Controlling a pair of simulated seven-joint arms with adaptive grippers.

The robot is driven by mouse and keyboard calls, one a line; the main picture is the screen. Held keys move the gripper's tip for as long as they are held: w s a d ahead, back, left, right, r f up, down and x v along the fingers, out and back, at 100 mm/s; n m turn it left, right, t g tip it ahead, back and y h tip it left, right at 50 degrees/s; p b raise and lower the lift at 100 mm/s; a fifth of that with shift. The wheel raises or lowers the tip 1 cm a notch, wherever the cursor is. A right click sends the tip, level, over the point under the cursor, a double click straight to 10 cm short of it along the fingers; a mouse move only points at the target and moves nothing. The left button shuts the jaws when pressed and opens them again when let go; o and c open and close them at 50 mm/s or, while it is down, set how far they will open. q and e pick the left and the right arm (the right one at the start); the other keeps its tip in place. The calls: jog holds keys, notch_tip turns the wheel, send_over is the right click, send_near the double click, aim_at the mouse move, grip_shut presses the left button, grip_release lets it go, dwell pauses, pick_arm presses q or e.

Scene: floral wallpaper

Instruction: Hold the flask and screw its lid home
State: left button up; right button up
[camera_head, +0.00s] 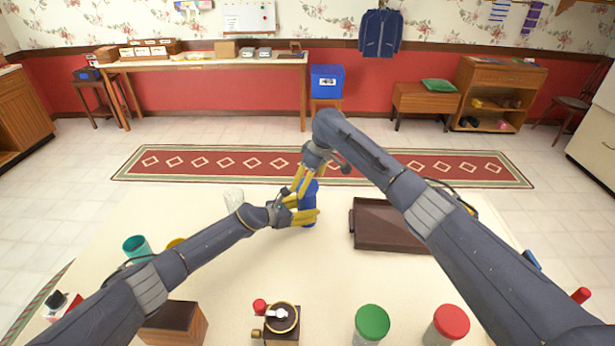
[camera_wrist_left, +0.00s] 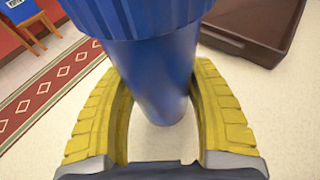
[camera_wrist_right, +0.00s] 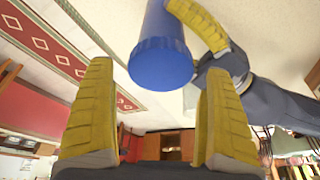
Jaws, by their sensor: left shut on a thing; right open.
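The blue flask (camera_head: 310,188) stands upright above the cream table, with a wider ribbed blue lid (camera_wrist_left: 140,14) on its top. How tightly the lid sits cannot be told. My left gripper (camera_head: 309,210) is shut on the flask body (camera_wrist_left: 158,75), one yellow finger on each side, below the lid. My right gripper (camera_head: 303,186) is over the flask, pointing down, with its fingers open. In the right wrist view the lid (camera_wrist_right: 160,62) lies between the open fingertips, with a gap visible on both sides.
A brown tray (camera_head: 380,241) lies to the right of the flask. A teal cup (camera_head: 137,247) stands at the left. A grinder (camera_head: 282,320), green-lidded jar (camera_head: 372,321) and red-lidded jar (camera_head: 451,321) line the near edge. The middle of the table (camera_head: 300,265) is clear.

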jog(key=shift+s+f, duration=0.1)
jog(key=shift+f, duration=0.35)
jog(key=n, duration=0.3)
jog(key=n+g, duration=0.1)
jog(key=n, duration=0.1)
jog(key=shift+r+n+g+y, duration=0.1)
jog(key=shift+n+g+y, duration=0.2)
jog(key=shift+n, duration=0.1)
dwell(0.5)
